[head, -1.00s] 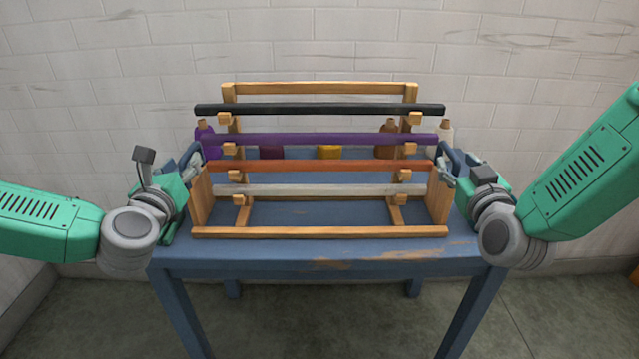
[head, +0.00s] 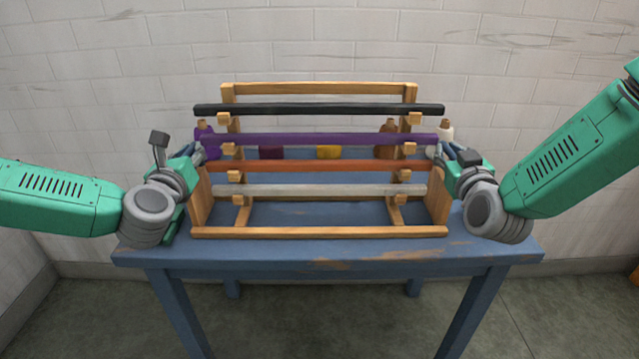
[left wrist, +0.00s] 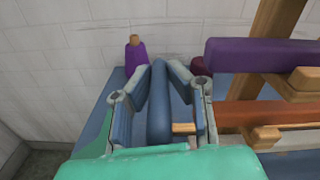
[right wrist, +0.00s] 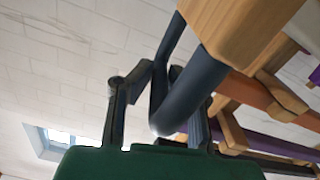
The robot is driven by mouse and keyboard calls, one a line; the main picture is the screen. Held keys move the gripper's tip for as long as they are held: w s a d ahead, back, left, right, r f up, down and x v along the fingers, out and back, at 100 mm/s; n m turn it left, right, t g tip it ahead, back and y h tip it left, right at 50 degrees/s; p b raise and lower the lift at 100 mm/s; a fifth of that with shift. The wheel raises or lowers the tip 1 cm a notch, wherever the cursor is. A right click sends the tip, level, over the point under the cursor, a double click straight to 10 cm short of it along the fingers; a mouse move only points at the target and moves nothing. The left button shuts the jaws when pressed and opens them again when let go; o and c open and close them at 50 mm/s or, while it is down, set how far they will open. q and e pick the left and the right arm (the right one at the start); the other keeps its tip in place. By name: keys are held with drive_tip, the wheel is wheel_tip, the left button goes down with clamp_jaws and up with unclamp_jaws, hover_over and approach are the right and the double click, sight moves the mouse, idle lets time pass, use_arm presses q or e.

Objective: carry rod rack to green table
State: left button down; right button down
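The rod rack (head: 320,232) is a wooden frame with black (head: 320,109), purple (head: 320,139), orange (head: 320,166) and pale grey (head: 320,190) rods across it. It stands upright on a blue table (head: 330,262). My left gripper (head: 200,154) is at the rack's left end. In the left wrist view its open fingers straddle a blue handle (left wrist: 159,105), with gaps beside it. My right gripper (head: 440,154) is at the right end. In the right wrist view its open fingers lie around a dark blue handle (right wrist: 190,92), with a gap on the left. No green table is in view.
Behind the rack stand a purple bottle (head: 206,142), a brown bottle (head: 386,141) and a white bottle (head: 445,135). Dark red (head: 271,152) and yellow (head: 329,152) items show between the rods. A white brick wall closes the back. Floor is clear in front.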

use_arm(q)
drive_tip(key=shift+r, duration=0.2)
use_arm(e)
drive_tip(key=shift+r, duration=0.15)
